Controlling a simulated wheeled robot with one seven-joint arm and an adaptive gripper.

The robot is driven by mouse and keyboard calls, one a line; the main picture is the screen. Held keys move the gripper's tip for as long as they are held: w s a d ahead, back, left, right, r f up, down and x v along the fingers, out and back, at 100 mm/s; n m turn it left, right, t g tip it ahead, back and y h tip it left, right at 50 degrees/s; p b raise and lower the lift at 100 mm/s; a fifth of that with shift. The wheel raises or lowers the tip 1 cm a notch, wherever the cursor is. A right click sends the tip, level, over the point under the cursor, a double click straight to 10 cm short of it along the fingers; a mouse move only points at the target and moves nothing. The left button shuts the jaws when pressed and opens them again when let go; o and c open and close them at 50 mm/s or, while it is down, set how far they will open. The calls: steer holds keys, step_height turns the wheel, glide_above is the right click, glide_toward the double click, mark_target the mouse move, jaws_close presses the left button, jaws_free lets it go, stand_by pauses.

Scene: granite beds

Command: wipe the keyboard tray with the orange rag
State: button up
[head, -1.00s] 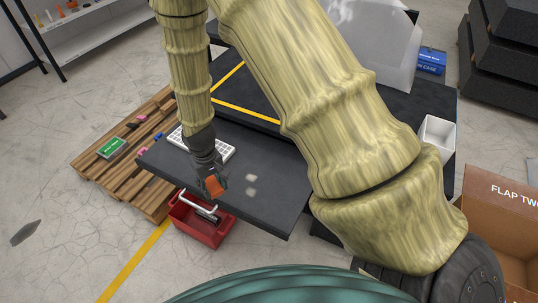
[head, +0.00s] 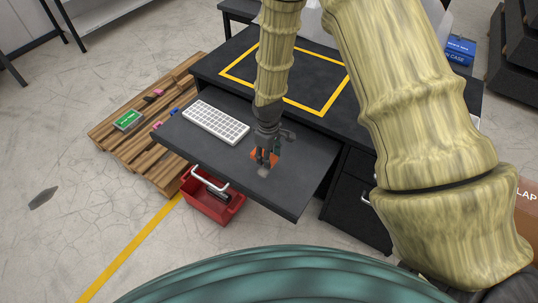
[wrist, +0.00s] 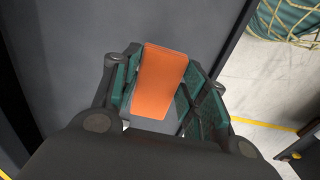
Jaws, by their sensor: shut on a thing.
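The keyboard tray (head: 285,192) is a dark pulled-out shelf below the desk top. My gripper (head: 265,160) is over the tray, right of the keyboard, and is shut on the orange rag (wrist: 160,82). The rag also shows in the head view (head: 256,155), low at the tray surface; whether it touches the tray is unclear. A pale smudge (head: 263,172) shows on the tray just in front of the rag. A white keyboard (head: 215,121) lies on the tray's left part.
A red bin (head: 226,210) with a white handle stands below the tray's front edge. A wooden pallet (head: 160,135) with small items is at the left. The desk top (head: 222,60) bears a yellow outlined square. A blue case (head: 460,48) is at the back right.

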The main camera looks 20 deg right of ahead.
steer(key=shift+f+b, duration=0.9)
steer(key=shift+f, duration=0.3)
step_height(320, 180, down, 4)
steer(key=b, duration=0.2)
steer(key=shift+r+b, duration=0.2)
steer(key=shift+b, duration=0.2)
steer(key=w+d, duration=0.1)
steer(key=w+d+p, duration=0.1)
steer(key=shift+d+r, duration=0.2)
steer(key=shift+d, duration=0.1)
steer(key=shift+w+d, duration=0.55)
steer(key=shift+d, duration=0.15)
steer(key=shift+f, duration=0.75)
steer(key=shift+a, duration=0.1)
